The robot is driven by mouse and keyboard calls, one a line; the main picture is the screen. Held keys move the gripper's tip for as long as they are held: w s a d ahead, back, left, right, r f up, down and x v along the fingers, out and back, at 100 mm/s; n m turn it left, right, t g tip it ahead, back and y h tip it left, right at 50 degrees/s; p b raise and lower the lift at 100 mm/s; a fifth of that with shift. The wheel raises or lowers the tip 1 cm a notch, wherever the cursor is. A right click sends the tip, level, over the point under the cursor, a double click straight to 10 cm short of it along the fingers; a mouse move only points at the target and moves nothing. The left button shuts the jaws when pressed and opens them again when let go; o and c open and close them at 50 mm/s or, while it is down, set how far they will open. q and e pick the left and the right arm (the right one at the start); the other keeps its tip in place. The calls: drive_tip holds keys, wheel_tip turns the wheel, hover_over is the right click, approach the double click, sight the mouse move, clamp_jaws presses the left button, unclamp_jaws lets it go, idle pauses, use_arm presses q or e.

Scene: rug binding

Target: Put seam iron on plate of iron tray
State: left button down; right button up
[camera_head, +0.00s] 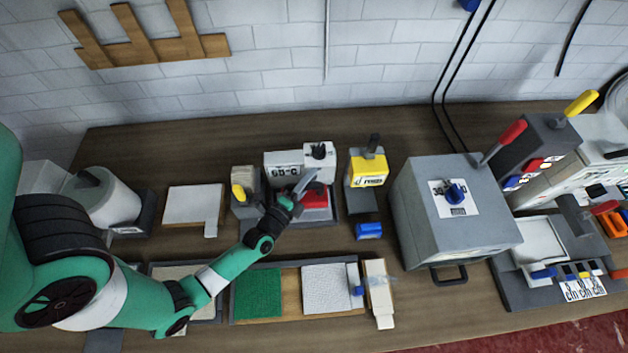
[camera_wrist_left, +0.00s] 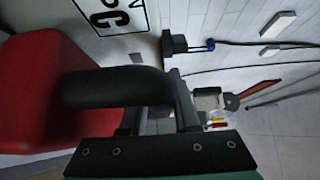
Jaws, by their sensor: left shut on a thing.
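The seam iron has a red body (camera_head: 315,198) and a black handle (camera_wrist_left: 115,87); its red side fills the left of the left wrist view (camera_wrist_left: 45,90). My left gripper (camera_head: 298,197) is shut on the handle. The iron is at the iron tray, a dark grey base (camera_head: 322,219) with a light grey back block (camera_head: 284,163) bearing a printed label. The iron and my gripper hide most of the tray's plate. I cannot tell whether the iron rests on the plate or hangs just above it. My right gripper is not in view.
A yellow-labelled grey device (camera_head: 367,168) and a blue block (camera_head: 369,231) stand right of the tray. A grey stand with a yellow knob (camera_head: 241,192) is close on its left. A large grey box (camera_head: 455,215) is further right. A green mat piece (camera_head: 258,293) lies in front.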

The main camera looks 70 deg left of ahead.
use_arm(q)
drive_tip(key=shift+s+a+f+b, duration=0.1)
drive_tip(key=shift+f+b, duration=0.55)
drive_tip(key=shift+f, duration=0.2)
drive_tip(key=shift+s+a+f+b, duration=0.1)
drive_tip(key=shift+f+b, duration=0.55)
drive_tip(key=shift+f, duration=0.15)
drive_tip(key=shift+f, duration=0.15)
drive_tip(key=c, duration=0.6)
unclamp_jaws()
drive_tip(key=shift+f, duration=0.15)
drive_tip(key=shift+c, duration=0.2)
